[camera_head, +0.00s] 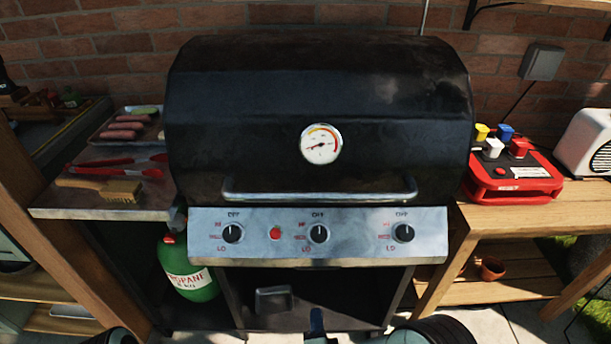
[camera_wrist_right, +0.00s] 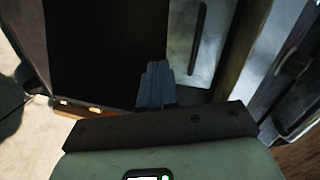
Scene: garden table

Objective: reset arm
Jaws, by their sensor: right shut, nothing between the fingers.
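My right gripper (camera_head: 317,322) shows at the bottom middle of the head view, low in front of the grill's lower cabinet. Its narrow blue-grey fingers are together and empty. In the right wrist view the closed fingers (camera_wrist_right: 155,86) point toward a dark open space with pale metal panels beside it. A dark rounded part of my right arm shows at the bottom right of the head view. My left gripper is not in view.
A black grill (camera_head: 320,100) stands with its lid closed. A side shelf (camera_head: 100,207) holds red tongs (camera_head: 115,161), a brush (camera_head: 120,188) and a tray with sausages. A green propane tank (camera_head: 187,268) stands below. A red box (camera_head: 512,177) sits on the right wooden table (camera_head: 540,215).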

